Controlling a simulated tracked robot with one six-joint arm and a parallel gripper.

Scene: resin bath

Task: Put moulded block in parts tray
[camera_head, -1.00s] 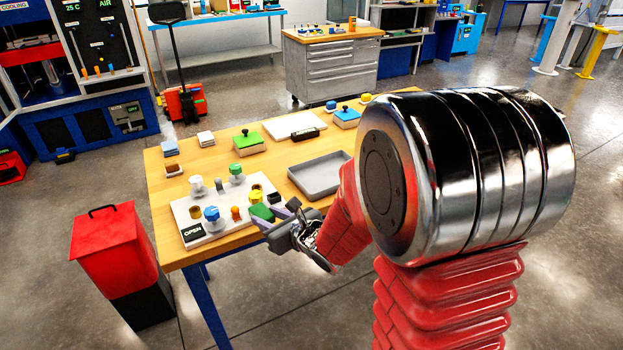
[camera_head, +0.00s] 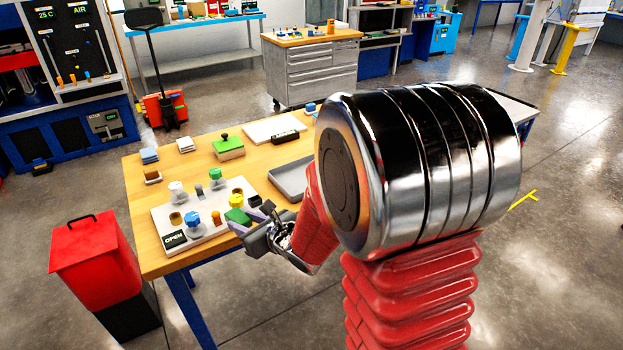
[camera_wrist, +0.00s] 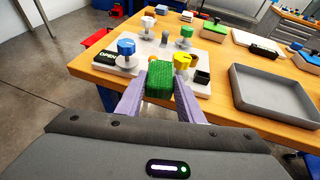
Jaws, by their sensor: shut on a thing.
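The moulded block is a green block (camera_wrist: 160,80), held between the two purple fingers of my gripper (camera_wrist: 160,98) in the wrist view. My gripper is shut on it, at the front edge of the white board. In the head view the green block (camera_head: 237,216) and my gripper (camera_head: 250,222) are at the board's right front corner. I cannot tell whether the block touches the board. The parts tray (camera_wrist: 285,105) is a shallow grey tray on the table to the right in the wrist view. In the head view the tray (camera_head: 287,181) is partly hidden behind my arm.
The white board (camera_head: 160,218) bears several coloured knobs and an OPEN sign (camera_head: 174,240). A green-topped stamp-like block (camera_head: 229,152) and a white slab (camera_head: 272,130) sit farther back on the wooden table (camera_head: 145,250). A red bin (camera_head: 97,258) stands left of the table.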

